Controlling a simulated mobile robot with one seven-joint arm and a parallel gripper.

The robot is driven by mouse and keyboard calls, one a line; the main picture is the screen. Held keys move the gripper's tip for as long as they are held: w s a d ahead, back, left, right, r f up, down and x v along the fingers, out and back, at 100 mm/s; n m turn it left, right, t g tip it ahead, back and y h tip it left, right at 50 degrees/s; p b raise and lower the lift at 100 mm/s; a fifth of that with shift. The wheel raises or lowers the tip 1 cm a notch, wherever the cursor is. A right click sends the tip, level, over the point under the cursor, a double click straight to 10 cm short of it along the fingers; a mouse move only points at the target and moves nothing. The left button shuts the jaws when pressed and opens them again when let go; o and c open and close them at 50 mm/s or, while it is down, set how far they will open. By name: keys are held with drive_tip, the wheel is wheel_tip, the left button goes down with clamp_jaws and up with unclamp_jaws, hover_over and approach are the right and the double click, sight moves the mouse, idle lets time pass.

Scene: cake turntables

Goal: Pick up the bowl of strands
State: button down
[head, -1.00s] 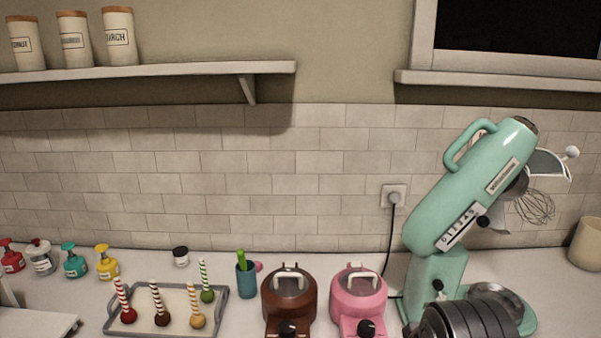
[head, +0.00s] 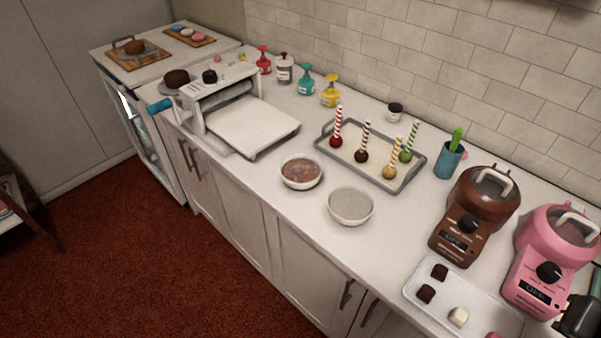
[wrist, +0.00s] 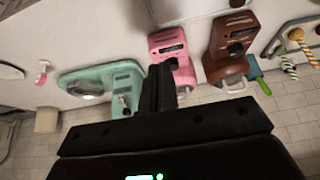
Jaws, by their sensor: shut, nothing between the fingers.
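Two bowls stand side by side on the white counter in the head view. One bowl (head: 301,174) holds a reddish-brown, mottled filling. The other bowl (head: 350,208), nearer and to its right, holds a pale grey, fine filling. Which filling is strands is too small to tell for certain. My gripper (wrist: 158,88) shows in the wrist view with its fingers together and nothing between them. It is near the pink and brown melting pots, and neither bowl shows in the wrist view.
A grey-rimmed tray (head: 322,152) with several striped-stick pops lies behind the bowls. A white sheeter (head: 228,100) stands to their left. The brown pot (head: 474,210), pink pot (head: 550,260) and a white tray (head: 480,318) are to the right. The counter's front edge is close to the bowls.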

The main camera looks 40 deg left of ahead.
idle(0.3)
drive_tip(key=c, duration=1.5)
unclamp_jaws()
drive_tip(key=shift+c, duration=0.2)
